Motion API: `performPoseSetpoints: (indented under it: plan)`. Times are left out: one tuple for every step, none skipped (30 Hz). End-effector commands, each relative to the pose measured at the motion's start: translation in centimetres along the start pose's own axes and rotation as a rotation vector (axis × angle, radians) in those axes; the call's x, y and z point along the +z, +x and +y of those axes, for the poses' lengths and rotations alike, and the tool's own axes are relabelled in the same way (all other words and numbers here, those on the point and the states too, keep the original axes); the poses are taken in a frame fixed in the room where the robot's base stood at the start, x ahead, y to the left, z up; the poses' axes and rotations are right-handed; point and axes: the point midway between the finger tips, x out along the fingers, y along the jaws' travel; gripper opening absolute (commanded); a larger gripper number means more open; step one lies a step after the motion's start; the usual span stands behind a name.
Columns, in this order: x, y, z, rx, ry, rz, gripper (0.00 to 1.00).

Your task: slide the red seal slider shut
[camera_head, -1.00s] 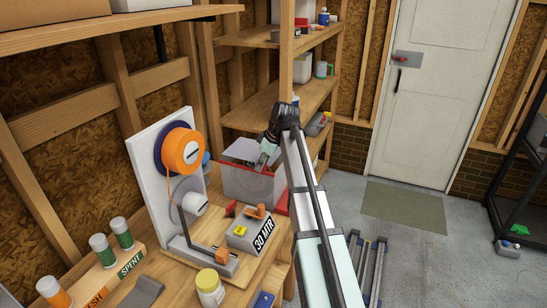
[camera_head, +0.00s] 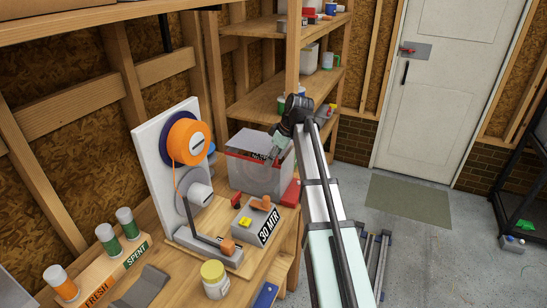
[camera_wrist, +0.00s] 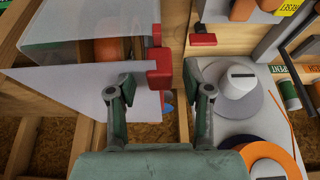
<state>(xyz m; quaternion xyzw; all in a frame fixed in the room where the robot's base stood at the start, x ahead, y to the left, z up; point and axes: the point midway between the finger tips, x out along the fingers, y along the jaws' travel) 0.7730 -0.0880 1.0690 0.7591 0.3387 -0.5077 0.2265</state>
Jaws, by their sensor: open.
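A pale translucent box-shaped container (camera_head: 256,178) stands at the far end of the bench, with a red strip (camera_head: 240,155) along its top edge. A red block (camera_head: 290,193), which looks like the seal slider, sits at its near right corner. In the wrist view the red block (camera_wrist: 159,73) is at the container's edge, in line with the gap between my fingers. My gripper (camera_head: 275,153) is over the container's top. In the wrist view my gripper (camera_wrist: 167,92) is open, with nothing between the fingertips. Contact with the slider cannot be told.
A white panel with an orange spool (camera_head: 187,143) stands left of the container. A smaller red piece (camera_head: 236,200) and a grey box marked "30 MTR" (camera_head: 254,222) are near it on the bench. A wooden shelf post (camera_head: 293,50) rises behind.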

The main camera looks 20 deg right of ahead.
Motion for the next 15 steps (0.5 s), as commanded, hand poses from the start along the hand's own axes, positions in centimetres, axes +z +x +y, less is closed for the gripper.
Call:
performPoseSetpoints:
  plan:
    - [0.0,-0.2,0.0,0.000,0.000,0.001,0.50]
    - [0.0,-0.4,0.0,0.001,0.000,0.001,0.50]
    - [0.0,-0.7,0.1,0.001,0.000,0.001,0.50]
    - [-0.1,-1.1,0.1,0.002,0.000,0.002,0.50]
    - [-0.1,-1.4,0.1,0.002,0.000,0.002,0.50]
    - [-0.1,-1.9,0.1,0.002,0.000,0.002,0.50]
    - [-0.1,-2.4,0.1,0.002,0.000,0.001,0.50]
    - [-0.1,-2.9,0.1,0.002,0.000,0.001,0.50]
    - [-0.1,-3.7,0.1,0.003,0.000,0.002,0.50]
    - [-0.1,-4.3,0.1,0.003,0.000,0.002,0.50]
    - [-0.1,-4.9,0.1,0.002,0.000,0.001,0.50]
    - [-0.1,-5.7,0.1,0.003,0.000,0.002,0.50]
    - [-0.1,-6.3,0.1,0.003,0.000,0.002,0.50]
    - [-0.1,-6.9,0.1,0.003,0.001,0.001,0.50]
    - [0.0,-7.6,0.1,0.002,0.001,0.001,0.50]
